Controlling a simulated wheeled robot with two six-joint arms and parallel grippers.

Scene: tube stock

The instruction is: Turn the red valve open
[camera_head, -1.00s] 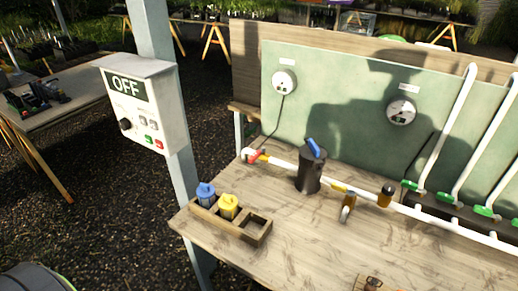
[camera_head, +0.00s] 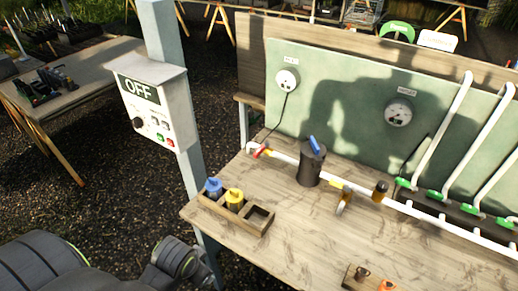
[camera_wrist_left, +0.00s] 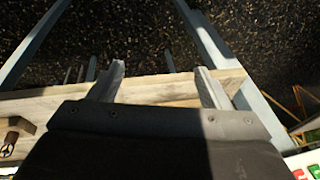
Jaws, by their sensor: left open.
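The red valve (camera_head: 260,151) is a small red handle near the left end of the white pipe (camera_head: 285,159), at the back left of the wooden bench. The pipe runs right past a black canister (camera_head: 311,165) with a blue lever. My left arm shows at the lower left of the head view, well apart from the valve, and its gripper is outside that picture. In the left wrist view my left gripper (camera_wrist_left: 161,84) is open and empty, with its two fingers wide apart in front of a wooden beam (camera_wrist_left: 150,90). My right gripper is in no view.
A white box marked OFF (camera_head: 150,105) hangs on a grey post (camera_head: 190,165) left of the bench. A wooden holder (camera_head: 232,218) with a blue and a yellow bottle sits at the front left corner. The bench top (camera_head: 320,230) is mostly clear in the middle.

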